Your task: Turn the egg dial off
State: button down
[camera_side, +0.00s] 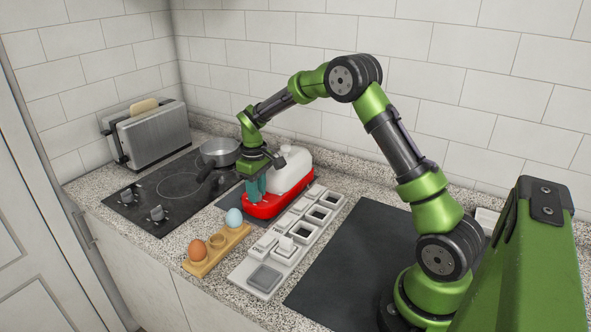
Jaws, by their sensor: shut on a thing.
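The egg cooker has a red base (262,211) and a white upper part (292,170). It stands on the counter in the middle of the side view. My gripper (255,192) points down at the left end of the red base, with its teal fingers close together against it. The fingers are shut on what I take to be the egg dial. The dial itself is hidden behind the fingers, so its setting cannot be read.
A wooden egg holder (217,241) with a brown egg (198,250) and a pale blue egg (234,217) lies in front. A white compartment tray (241,282) is to the right. A hob (135,200), a pot (220,150) and a toaster (150,133) are left. A dark mat (350,265) is bare.

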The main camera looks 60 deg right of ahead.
jog(key=n, duration=1.5)
jog(key=shift+n, duration=0.3)
jog(key=n, duration=1)
jog(key=shift+n, duration=0.3)
jog(key=c, duration=0.9)
grip_release()
